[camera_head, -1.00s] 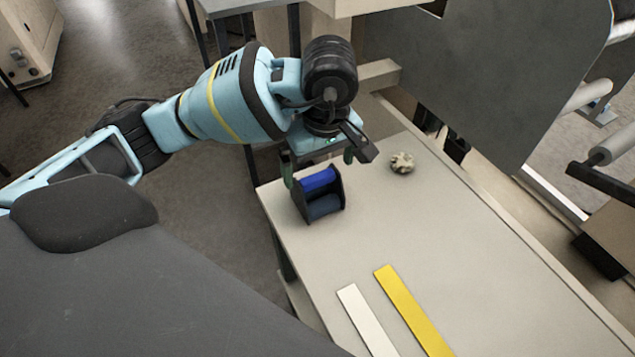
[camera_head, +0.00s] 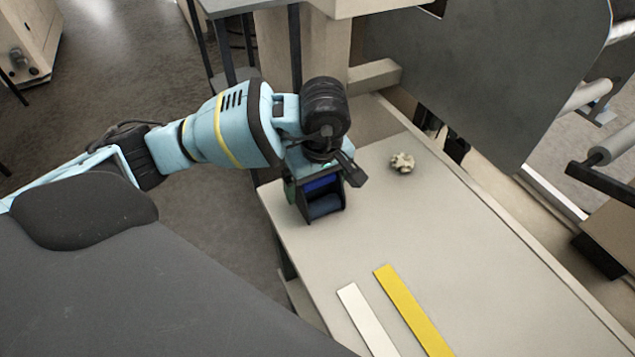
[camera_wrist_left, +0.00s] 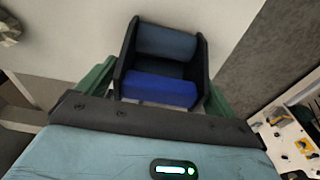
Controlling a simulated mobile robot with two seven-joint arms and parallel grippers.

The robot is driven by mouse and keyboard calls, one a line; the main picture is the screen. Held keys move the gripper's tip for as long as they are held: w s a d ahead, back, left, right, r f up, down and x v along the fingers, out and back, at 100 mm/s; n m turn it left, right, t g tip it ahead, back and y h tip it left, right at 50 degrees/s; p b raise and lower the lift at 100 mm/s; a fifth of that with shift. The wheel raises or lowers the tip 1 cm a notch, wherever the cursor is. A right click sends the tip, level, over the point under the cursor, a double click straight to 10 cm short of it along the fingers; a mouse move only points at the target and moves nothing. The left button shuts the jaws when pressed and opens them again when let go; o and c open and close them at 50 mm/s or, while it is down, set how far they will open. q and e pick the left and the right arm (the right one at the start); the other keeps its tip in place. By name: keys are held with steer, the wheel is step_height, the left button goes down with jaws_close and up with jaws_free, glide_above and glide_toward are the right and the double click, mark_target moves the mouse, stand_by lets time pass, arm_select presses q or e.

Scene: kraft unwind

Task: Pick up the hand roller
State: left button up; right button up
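The hand roller (camera_head: 324,205) appears to be the black-framed piece with blue cylinders on the near-left end of the pale table (camera_head: 430,230). In the head view my left gripper (camera_head: 320,178) is low over it and hides its upper part. The left wrist view shows the roller (camera_wrist_left: 165,45), with a bright blue cylinder nearer and a dark blue one farther. Its green fingers stand on both sides of the black frame, open and close to its walls; I cannot tell whether they touch. My right gripper is not in view.
A small beige knobbed object (camera_head: 402,163) lies right of the gripper. A white strip (camera_head: 367,318) and a yellow strip (camera_head: 412,308) lie nearer on the table. A large grey panel (camera_head: 480,75) stands behind. The table's middle right is clear.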

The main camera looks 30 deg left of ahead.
arm_select(q)
steer(key=c, duration=0.9)
steer(key=shift+r, duration=0.1)
steer(key=shift+r, duration=0.3)
step_height(320, 180, up, 3)
steer(key=shift+w+f, duration=0.1)
steer(key=shift+f, duration=0.1)
steer(key=s+d+r, duration=0.1)
steer(key=s, duration=1.5)
steer(key=shift+d+r+b, duration=0.35)
steer(key=shift+d, duration=0.05)
